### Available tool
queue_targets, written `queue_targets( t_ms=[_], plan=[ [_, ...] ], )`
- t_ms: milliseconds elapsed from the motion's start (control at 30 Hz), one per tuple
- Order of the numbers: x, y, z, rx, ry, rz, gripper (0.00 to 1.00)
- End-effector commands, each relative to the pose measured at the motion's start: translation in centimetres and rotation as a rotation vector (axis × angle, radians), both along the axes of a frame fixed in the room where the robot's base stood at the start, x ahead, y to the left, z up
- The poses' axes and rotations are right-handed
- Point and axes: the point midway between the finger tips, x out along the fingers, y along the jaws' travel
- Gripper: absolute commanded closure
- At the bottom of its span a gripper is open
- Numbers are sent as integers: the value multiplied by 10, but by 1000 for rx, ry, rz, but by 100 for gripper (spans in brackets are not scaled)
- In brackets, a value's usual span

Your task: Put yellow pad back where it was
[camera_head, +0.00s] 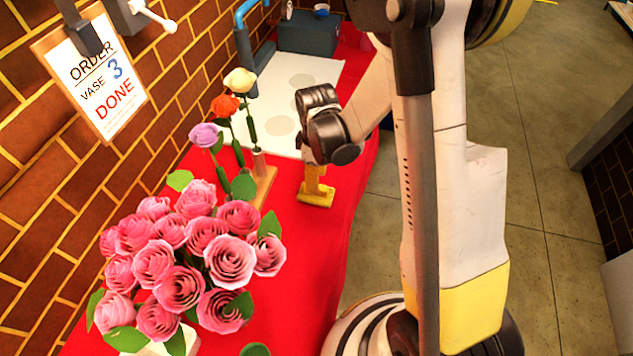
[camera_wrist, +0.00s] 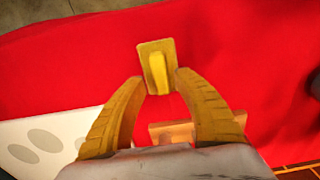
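The yellow pad (camera_head: 316,197) lies on the red table near its right edge in the head view. In the wrist view the yellow pad (camera_wrist: 144,52) is a flat rectangle with a raised yellow handle along its middle. My gripper (camera_head: 315,178) is right above the pad, pointing down. In the wrist view my gripper (camera_wrist: 159,82) has its two yellow fingers apart, one on each side of the handle's near end, with a gap showing. The fingers partly hide the pad in the head view.
A wooden stand (camera_head: 265,180) with purple, orange and white flowers is left of the gripper. A large pink bouquet (camera_head: 185,255) stands in front. A white sheet with grey circles (camera_head: 285,90) lies behind. The red table (camera_head: 305,265) is clear in front of the pad.

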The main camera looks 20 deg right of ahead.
Motion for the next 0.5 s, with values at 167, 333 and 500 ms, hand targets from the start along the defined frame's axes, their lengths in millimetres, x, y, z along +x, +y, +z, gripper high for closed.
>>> queue_targets(
  t_ms=[167, 333, 500],
  plan=[
    [0, 0, 47, 0, 0, 0, 63],
    [0, 0, 74, 0, 0, 0, 63],
    [-1, 0, 90, 0, -11, -15, 63]
  ],
)
